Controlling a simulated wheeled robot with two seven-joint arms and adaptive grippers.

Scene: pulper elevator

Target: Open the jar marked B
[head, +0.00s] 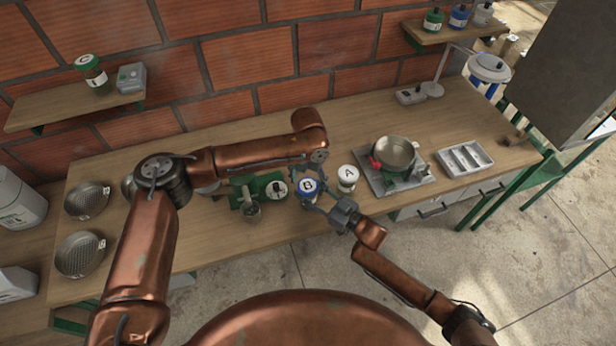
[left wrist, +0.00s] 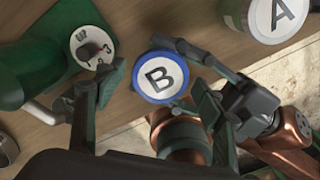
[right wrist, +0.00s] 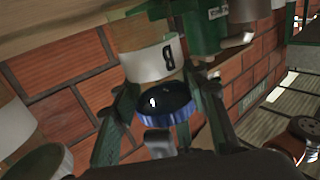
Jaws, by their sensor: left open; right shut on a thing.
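The jar marked B (head: 308,187) stands upright near the front of the table, its blue-rimmed lid on. The lid also shows in the left wrist view (left wrist: 160,77), and the jar appears upside down in the right wrist view (right wrist: 152,62). My right gripper (head: 322,197) comes from the front right and is shut around the jar's side, below the lid. My left gripper (left wrist: 157,90) is open above the jar, with the lid between its fingers in view and no visible grip on it.
The jar marked A (head: 347,177) stands close on the right. A green device with a white dial (head: 276,189) is close on the left. A pot (head: 396,153) on a burner and a grey tray (head: 465,159) stand further right. Metal pans (head: 80,254) are at left.

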